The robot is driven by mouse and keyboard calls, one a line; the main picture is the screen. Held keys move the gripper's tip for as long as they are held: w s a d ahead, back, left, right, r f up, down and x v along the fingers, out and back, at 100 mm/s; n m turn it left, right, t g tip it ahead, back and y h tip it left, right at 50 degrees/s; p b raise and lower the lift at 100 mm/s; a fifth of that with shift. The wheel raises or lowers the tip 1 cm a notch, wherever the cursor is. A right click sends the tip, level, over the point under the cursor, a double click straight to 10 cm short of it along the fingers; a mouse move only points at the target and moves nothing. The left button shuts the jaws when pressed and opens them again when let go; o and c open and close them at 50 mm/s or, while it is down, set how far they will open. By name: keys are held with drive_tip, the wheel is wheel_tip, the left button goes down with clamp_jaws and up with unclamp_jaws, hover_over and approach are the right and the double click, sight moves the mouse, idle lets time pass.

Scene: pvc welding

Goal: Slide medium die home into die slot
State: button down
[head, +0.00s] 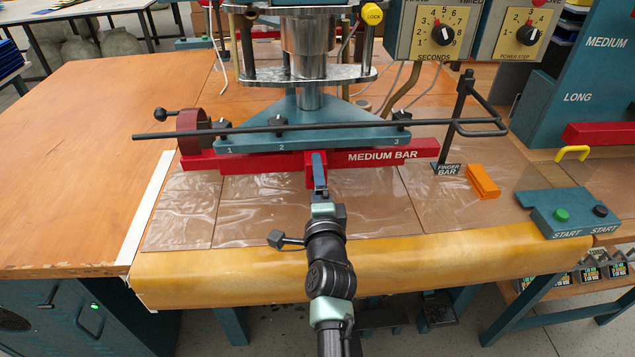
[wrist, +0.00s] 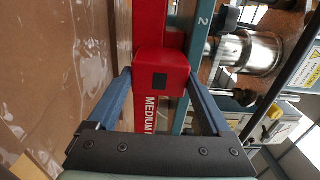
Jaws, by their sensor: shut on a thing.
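The medium die is a long red bar (head: 430,148) lettered MEDIUM BAR, lying along the lower front edge of the teal press head (head: 300,138) numbered 1, 2 and 3. The die slot itself is hidden under that head, so I cannot tell how deep the bar sits. My gripper (head: 318,168) reaches in from the front and is shut on the bar's red front block near the middle. In the wrist view, the fingers of my gripper (wrist: 160,84) flank the block (wrist: 161,70), with the bar (wrist: 147,32) and the head's edge (wrist: 199,42) behind it.
A dark finger bar (head: 300,127) runs across the front of the head to a stand (head: 447,150) at right. An orange block (head: 482,181) and a teal start-button box (head: 568,212) are at right. Clear plastic sheet (head: 365,215) covers the table's front. The left tabletop is clear.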

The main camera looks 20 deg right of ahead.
drive_tip(key=shift+w+r, duration=0.1)
drive_tip(key=shift+r, duration=0.15)
unclamp_jaws()
drive_tip(key=p+v, duration=0.5)
drive_tip(key=v, duration=0.8)
drive_tip(key=shift+f, duration=0.1)
